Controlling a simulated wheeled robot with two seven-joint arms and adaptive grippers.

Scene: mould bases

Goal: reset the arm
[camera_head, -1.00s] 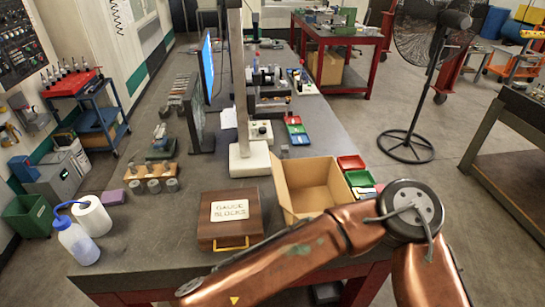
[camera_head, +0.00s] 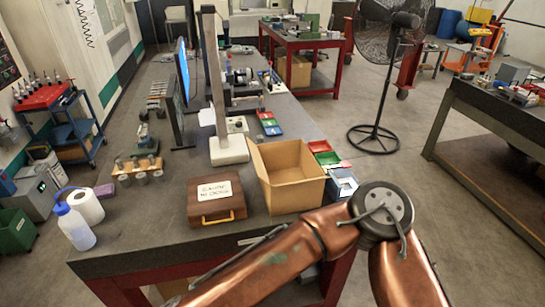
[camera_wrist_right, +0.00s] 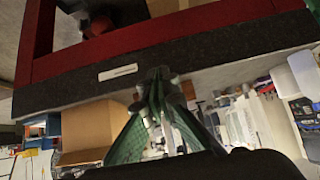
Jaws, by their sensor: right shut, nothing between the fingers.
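My right arm (camera_head: 295,262), copper-coloured, reaches across the bottom of the head view with its elbow bent at the bench's front right corner. Its gripper is below that picture. In the right wrist view my right gripper (camera_wrist_right: 158,76) has its green fingers drawn together at the tips, with nothing between them. It appears close to the dark bench edge, which bears a white label (camera_wrist_right: 118,72); I cannot tell whether they touch. My left gripper is in neither view.
On the bench (camera_head: 130,247) are a wooden gauge-block case (camera_head: 215,203), an open cardboard box (camera_head: 288,188), small coloured bins (camera_head: 327,158), a white-based stand (camera_head: 229,150), a paper roll (camera_head: 88,207) and a wash bottle (camera_head: 74,229). A fan (camera_head: 374,140) stands on open floor at right.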

